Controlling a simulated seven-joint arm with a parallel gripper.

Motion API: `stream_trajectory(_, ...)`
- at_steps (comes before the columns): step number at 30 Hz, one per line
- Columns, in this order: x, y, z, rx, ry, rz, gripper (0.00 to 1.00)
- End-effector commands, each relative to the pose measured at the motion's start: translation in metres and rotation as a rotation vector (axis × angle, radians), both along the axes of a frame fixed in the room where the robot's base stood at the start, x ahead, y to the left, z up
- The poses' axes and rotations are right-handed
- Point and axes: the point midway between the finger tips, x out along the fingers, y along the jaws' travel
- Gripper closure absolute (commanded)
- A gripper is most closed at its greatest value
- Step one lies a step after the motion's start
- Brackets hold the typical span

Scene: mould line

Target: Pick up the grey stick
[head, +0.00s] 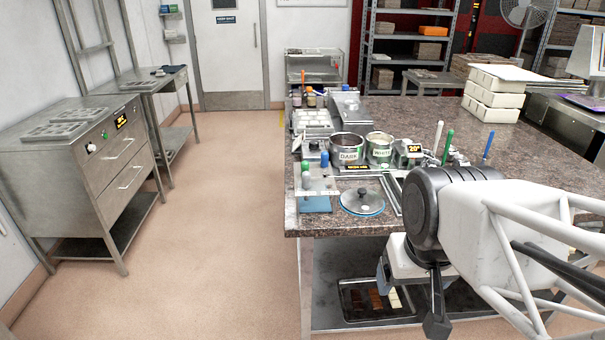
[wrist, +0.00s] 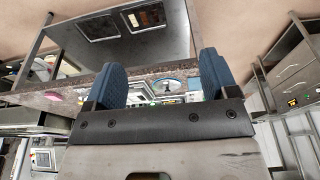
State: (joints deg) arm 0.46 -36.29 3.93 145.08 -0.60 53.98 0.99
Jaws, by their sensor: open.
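A pale grey-white stick (head: 438,136) stands upright on the dark stone worktop (head: 540,150), towards its middle in the head view. It is the only stick there that could be the grey one; its lower end is partly hidden by my arm and clutter. My gripper (wrist: 162,80) is open and empty, with two blue finger pads apart in the wrist view. In the head view it is low in front of the worktop's near edge, mostly hidden by my arm, well away from the stick. I cannot make out the stick in the wrist view.
A green stick (head: 447,147) and a blue stick (head: 487,146) stand beside the pale one. Steel pots marked DARK (head: 348,147) and WHITE (head: 379,148) stand to the left. A round-knobbed lid (head: 362,201) lies near the front edge. A black tray (head: 352,312) is below.

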Motion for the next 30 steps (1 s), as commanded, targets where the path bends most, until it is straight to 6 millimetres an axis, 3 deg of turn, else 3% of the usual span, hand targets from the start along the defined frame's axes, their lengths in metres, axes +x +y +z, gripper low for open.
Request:
stream_trajectory(1, 0.0, 0.0, 0.0, 0.0, 0.0, 0.0, 0.28)
stream_trajectory(3, 0.0, 0.0, 0.0, 0.0, 0.0, 0.0, 0.39)
stream_trajectory(17, 0.008, 0.001, 0.004, -0.006, 0.004, 0.031, 0.39)
stream_trajectory(23, 0.035, 0.004, 0.013, -0.029, 0.02, 0.143, 0.39)
stream_trajectory(30, 0.091, 0.012, 0.028, -0.071, 0.048, 0.367, 0.39)
